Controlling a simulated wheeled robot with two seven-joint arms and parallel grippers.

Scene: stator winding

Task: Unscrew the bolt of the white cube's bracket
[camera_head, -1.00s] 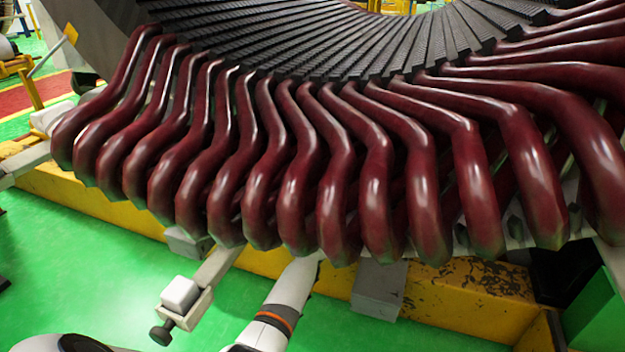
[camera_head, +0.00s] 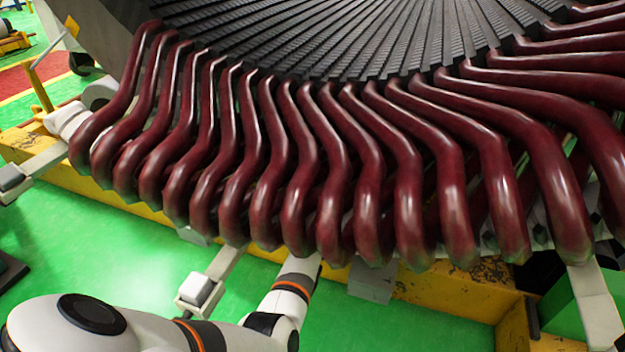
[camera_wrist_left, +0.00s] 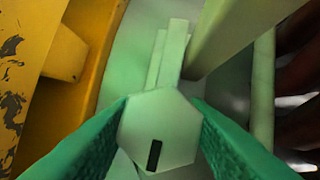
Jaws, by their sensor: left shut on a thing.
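In the left wrist view my left gripper (camera_wrist_left: 160,112) has its two green pads against opposite sides of a pale hexagonal bolt head (camera_wrist_left: 165,138) with a dark slot mark. A pale bar lies behind the bolt head. In the head view my left arm runs up under the dark red coils, which hide the gripper and that bolt. A white cube (camera_head: 196,289) sits on a pale bracket (camera_head: 222,266) left of my forearm; its lower end is partly covered by my arm. I cannot tell whether the held bolt belongs to this bracket. My right gripper is out of view.
Dark red coils (camera_head: 330,190) hang close above my left arm. A yellow beam (camera_head: 440,300) runs below them, with a grey block (camera_head: 372,280) on its front. Another bracket arm (camera_head: 40,163) stands at the left. Green floor is open at the left.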

